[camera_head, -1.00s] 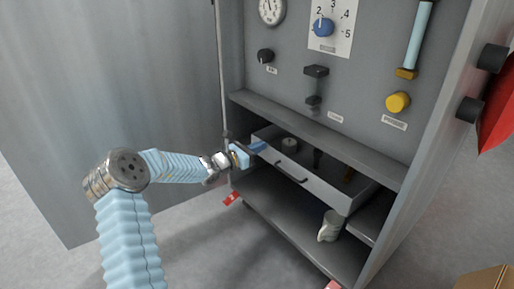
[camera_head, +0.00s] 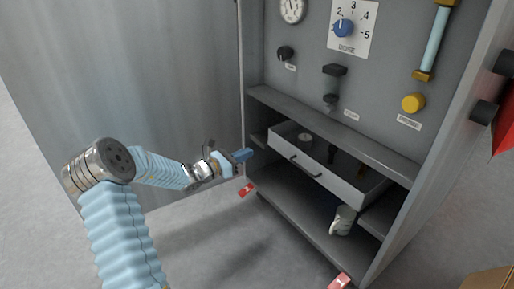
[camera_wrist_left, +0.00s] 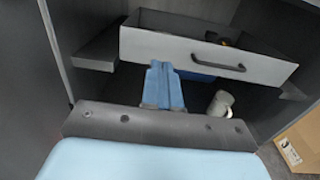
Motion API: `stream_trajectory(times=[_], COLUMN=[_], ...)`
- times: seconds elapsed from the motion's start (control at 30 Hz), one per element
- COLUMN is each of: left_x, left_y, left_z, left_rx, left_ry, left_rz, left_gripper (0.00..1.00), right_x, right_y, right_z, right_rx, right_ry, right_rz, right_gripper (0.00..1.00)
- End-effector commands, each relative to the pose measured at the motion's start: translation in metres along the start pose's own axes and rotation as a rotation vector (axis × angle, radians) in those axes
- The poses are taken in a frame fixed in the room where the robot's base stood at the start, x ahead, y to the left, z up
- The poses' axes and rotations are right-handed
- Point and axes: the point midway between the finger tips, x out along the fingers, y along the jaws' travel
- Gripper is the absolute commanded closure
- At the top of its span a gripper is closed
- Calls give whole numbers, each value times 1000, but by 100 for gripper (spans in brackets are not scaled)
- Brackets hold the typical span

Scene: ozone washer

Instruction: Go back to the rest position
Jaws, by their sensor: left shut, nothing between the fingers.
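My left gripper (camera_head: 243,155) has shut blue fingers with nothing between them. It is in front of the cabinet, left of the open drawer (camera_head: 319,172) and apart from its front in the head view. In the left wrist view the gripper (camera_wrist_left: 163,84) points at the cabinet, with the drawer (camera_wrist_left: 180,46) beyond its tips. My left arm comes in from the left, bent at a grey joint. My right gripper is not in view.
The drawer holds a small round item (camera_head: 304,137) and other dark items. A pale mug (camera_head: 343,220) stands on the lower shelf (camera_head: 300,216). The cabinet panel above has a blue dose knob (camera_head: 342,28) and a yellow button (camera_head: 413,103). A cardboard box (camera_wrist_left: 301,142) is at right.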

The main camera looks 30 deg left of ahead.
Motion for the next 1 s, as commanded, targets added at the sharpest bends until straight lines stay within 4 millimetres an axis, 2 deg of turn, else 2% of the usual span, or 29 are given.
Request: stream_trajectory(times=[0.27,0.37,0.47,0.57,0.6,0.67,0.7,0.8,0.9,1.0], left_x=[-7,-2,7,10,6,-5,-16,-53,-96,-124], left_y=[-2,-17,-57,-120,-148,-189,-215,-275,-320,-347], left_z=[-2,-16,-50,-103,-126,-159,-181,-230,-269,-290], left_rx=[1,13,55,150,205,304,383,641,981,1315], left_ry=[4,47,154,313,380,475,532,641,662,578], left_rz=[-4,-44,-150,-326,-411,-548,-647,-920,-1209,-1429], left_gripper=[100,100,100,100,100,100,100,100,100,100], right_x=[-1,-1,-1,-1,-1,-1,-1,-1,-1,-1], right_y=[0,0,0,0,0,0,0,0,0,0], right_z=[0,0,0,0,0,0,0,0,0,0], right_rx=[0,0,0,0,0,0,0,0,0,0], right_ry=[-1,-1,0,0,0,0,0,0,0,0], right_rz=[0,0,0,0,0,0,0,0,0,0], right_gripper=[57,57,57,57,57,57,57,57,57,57])
